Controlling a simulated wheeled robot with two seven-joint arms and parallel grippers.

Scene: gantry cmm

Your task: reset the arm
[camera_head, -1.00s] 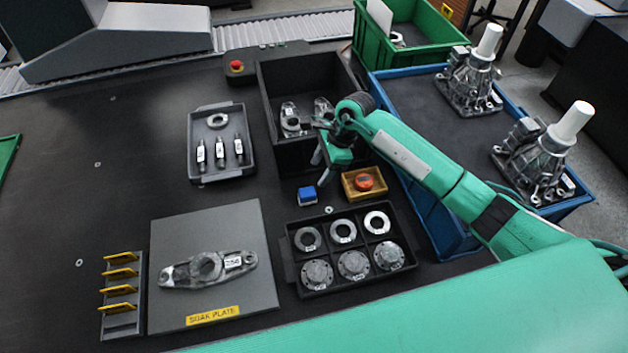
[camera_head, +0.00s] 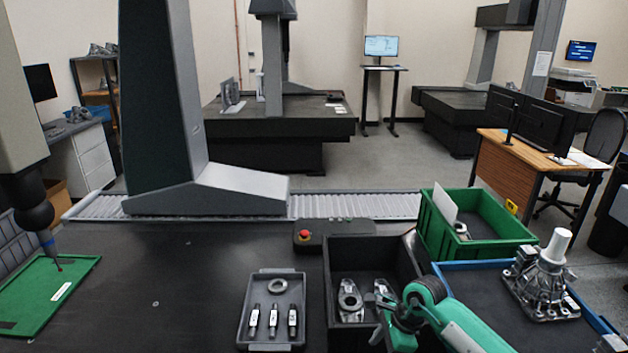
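My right arm (camera_head: 447,318) is green and comes in from the bottom right. Its gripper (camera_head: 383,338) hangs at the front right of the black bin (camera_head: 333,252), low in the head view and partly cut off by the bottom edge. One grey finger shows; the gap between the fingers cannot be made out. No held thing shows. Grey metal parts (camera_head: 350,300) lie inside the black bin, partly behind the gripper. My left gripper is not in view.
A green crate (camera_head: 432,240) and a blue tray (camera_head: 497,267) with a metal casting (camera_head: 541,285) stand right. A red stop button (camera_head: 304,234) sits behind. A probe (camera_head: 50,243) hangs over a green mat (camera_head: 27,311) at left.

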